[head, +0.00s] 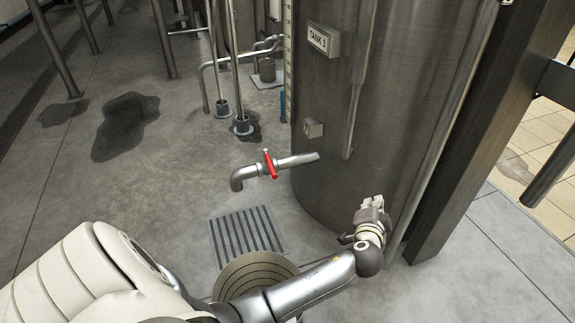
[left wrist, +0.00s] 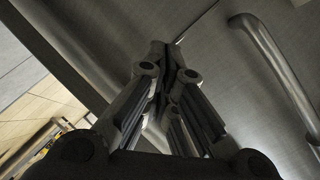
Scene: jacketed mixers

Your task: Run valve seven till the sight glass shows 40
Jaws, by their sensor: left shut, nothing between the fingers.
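The steel tank (head: 400,120) carries a "TANK 1" sign (head: 324,39) and a small tag (head: 313,128) that seems to read 7. Below the tag, a valve with a red handle (head: 270,164) sits on a pipe ending in a downturned spout (head: 238,181). A narrow pale marked strip (head: 287,50), likely the sight glass, runs along the tank's left edge; its reading is too small to tell. My left gripper (head: 372,205) is in front of the tank's lower right, right of and below the valve, apart from it. Its fingers (left wrist: 167,58) are shut and empty. My right gripper is out of view.
A floor grate (head: 247,235) lies below the spout. A round ribbed disc (head: 255,278) is partly hidden by my left arm. A dark post (head: 465,130) stands right of the tank. Thin pipes (head: 238,80) rise at the back. Dark wet patches (head: 125,122) mark the open floor left.

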